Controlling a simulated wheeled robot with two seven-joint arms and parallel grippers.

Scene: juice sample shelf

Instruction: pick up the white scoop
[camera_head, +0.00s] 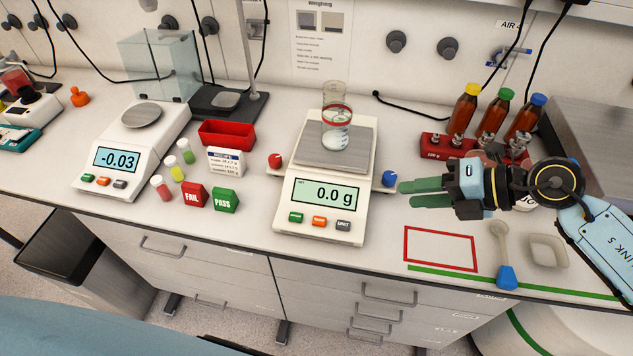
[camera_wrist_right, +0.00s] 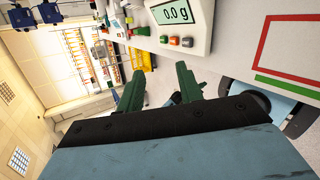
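The white scoop (camera_head: 501,240) lies on the counter near the front edge in the head view. Its pale shaft points away from me and its blue handle (camera_head: 507,278) points toward me. My right gripper (camera_head: 415,192) is above the counter, to the left of and farther back than the scoop. Its two green fingers are apart, with nothing between them; they also show in the right wrist view (camera_wrist_right: 158,84). The scoop is not visible in the right wrist view. My left gripper is not in view.
A shallow pale dish (camera_head: 547,250) sits right of the scoop, and a red outlined rectangle (camera_head: 405,243) lies to its left. A scale (camera_head: 318,214) carries a glass beaker (camera_head: 336,132).

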